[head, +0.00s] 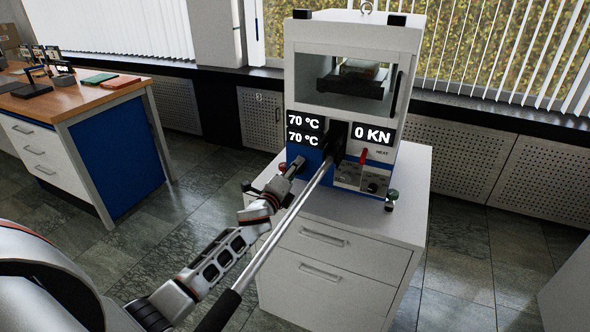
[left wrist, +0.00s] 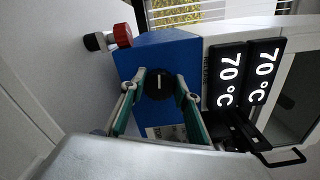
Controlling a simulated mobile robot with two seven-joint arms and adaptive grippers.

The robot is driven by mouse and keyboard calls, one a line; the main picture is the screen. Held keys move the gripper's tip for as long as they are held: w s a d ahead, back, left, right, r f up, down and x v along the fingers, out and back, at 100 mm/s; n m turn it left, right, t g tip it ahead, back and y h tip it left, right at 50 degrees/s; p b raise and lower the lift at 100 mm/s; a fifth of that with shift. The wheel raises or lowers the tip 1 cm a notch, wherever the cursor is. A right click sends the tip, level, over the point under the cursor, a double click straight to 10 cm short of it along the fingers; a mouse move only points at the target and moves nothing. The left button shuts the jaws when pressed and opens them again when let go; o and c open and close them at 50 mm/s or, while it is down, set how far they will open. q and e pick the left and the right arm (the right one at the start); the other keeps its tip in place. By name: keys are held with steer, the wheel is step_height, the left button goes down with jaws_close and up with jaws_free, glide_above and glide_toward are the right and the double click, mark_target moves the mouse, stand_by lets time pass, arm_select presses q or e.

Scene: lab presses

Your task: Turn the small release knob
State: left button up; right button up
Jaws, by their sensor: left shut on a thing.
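The press (head: 345,45) stands on a white cabinet, its displays reading 70 °C, 70 °C and 0 KN. The small black release knob (left wrist: 158,87) is on the press's blue side block (left wrist: 178,52) in the left wrist view, with a white mark on it. My left gripper (head: 294,166) reaches the low front left of the press. In the left wrist view its two green-padded fingers (left wrist: 160,77) are on either side of the knob, shut on it. In the head view the knob is hidden behind the gripper. My right gripper is not in view.
A long metal lever (head: 275,236) with a black grip slants from the press close beside my left arm. A red-capped knob (left wrist: 122,35) sticks out near the blue block. A red-handled switch (head: 363,157) is on the front right. A desk (head: 85,97) stands at left.

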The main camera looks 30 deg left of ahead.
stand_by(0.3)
arm_select(q)
steer(key=o, duration=1.1)
steer(key=s, duration=1.2)
steer(key=shift+d, duration=0.35)
